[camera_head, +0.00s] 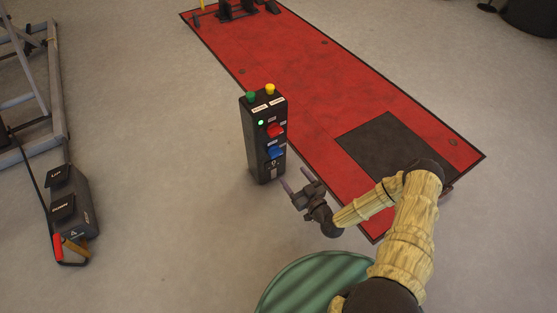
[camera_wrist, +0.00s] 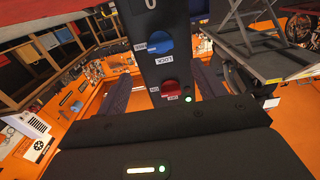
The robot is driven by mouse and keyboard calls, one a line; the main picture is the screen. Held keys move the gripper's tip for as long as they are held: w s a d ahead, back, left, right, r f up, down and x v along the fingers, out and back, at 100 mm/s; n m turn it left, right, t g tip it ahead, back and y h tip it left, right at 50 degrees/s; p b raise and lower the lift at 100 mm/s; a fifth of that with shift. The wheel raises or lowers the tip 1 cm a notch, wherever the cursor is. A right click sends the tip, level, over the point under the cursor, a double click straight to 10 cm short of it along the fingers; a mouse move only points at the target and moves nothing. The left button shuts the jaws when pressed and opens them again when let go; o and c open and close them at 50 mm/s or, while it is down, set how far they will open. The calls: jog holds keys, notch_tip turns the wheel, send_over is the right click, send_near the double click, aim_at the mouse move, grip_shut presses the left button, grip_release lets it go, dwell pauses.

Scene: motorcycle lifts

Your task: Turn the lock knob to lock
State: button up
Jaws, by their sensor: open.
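The black control box (camera_head: 262,150) stands upright on the floor beside the red lift platform. Its front has a red knob (camera_head: 273,130) above a blue knob (camera_head: 275,152), each with small white labels. In the wrist view the box appears upside down, with the blue knob (camera_wrist: 158,44) above the red knob (camera_wrist: 170,90). A label that seems to read LOCK lies between them, next to the blue knob. My gripper (camera_head: 298,179) is open and empty, in front of the box's lower part, apart from the knobs. Its fingers (camera_wrist: 163,88) show either side of the box.
The red lift platform (camera_head: 350,110) lies behind and right of the box. Green (camera_head: 251,97) and yellow (camera_head: 270,89) buttons top the box. A dark pedal unit (camera_head: 72,203) and a grey metal frame (camera_head: 35,85) are at the left. The floor between is clear.

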aim_at(278, 156)
jog(key=b+x, duration=0.5)
jog(key=x, duration=0.6)
jog(key=shift+w, duration=0.1)
jog(key=c, duration=1)
